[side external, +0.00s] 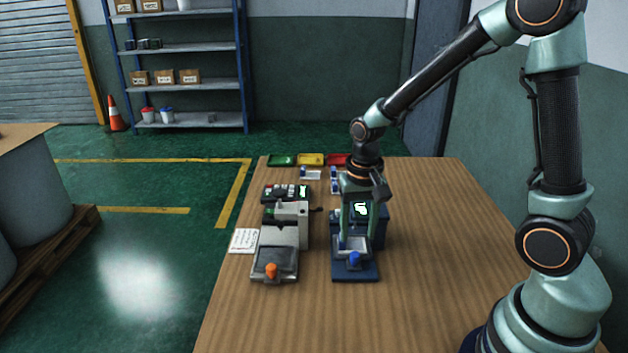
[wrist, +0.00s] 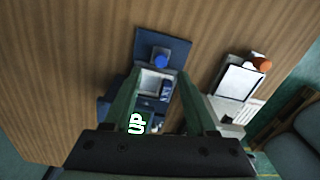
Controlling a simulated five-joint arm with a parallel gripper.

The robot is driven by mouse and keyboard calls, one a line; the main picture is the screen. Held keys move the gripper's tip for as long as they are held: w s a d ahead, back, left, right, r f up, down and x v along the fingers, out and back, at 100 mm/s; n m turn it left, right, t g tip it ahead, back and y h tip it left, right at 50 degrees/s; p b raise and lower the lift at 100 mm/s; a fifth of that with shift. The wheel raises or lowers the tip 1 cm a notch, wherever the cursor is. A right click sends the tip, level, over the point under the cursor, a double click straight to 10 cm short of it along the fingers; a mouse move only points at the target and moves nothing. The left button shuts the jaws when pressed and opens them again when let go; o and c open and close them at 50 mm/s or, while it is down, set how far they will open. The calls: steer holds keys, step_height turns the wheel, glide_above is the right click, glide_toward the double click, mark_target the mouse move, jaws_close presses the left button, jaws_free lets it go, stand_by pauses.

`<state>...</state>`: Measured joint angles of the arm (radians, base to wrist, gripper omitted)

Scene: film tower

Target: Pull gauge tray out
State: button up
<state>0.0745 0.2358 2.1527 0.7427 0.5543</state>
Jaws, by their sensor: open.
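A dark blue unit with a lit display (side external: 361,209) stands on the table, and a shallow tray with a blue knob (side external: 354,259) sticks out of its front. In the wrist view the blue knob (wrist: 161,60) lies just beyond my fingertips, with a pale tray area between the fingers. My gripper (side external: 353,240) is open above this tray, fingers pointing down, and partly hides the unit. Whether the fingers touch anything I cannot tell. To its left a grey unit (side external: 291,229) has a front tray with an orange knob (side external: 271,270). No readable label marks either as the gauge tray.
Green (side external: 282,160), yellow (side external: 311,159) and red (side external: 336,159) trays stand at the table's back edge. A black device (side external: 284,193) sits behind the grey unit, a white sheet (side external: 243,241) at its left. The right half of the wooden table (side external: 440,240) is clear.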

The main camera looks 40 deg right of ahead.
mark_target(356, 254)
step_height(356, 254, down, 6)
steer(key=shift+r, duration=0.1)
stand_by(0.4)
jaws_close()
stand_by(1.2)
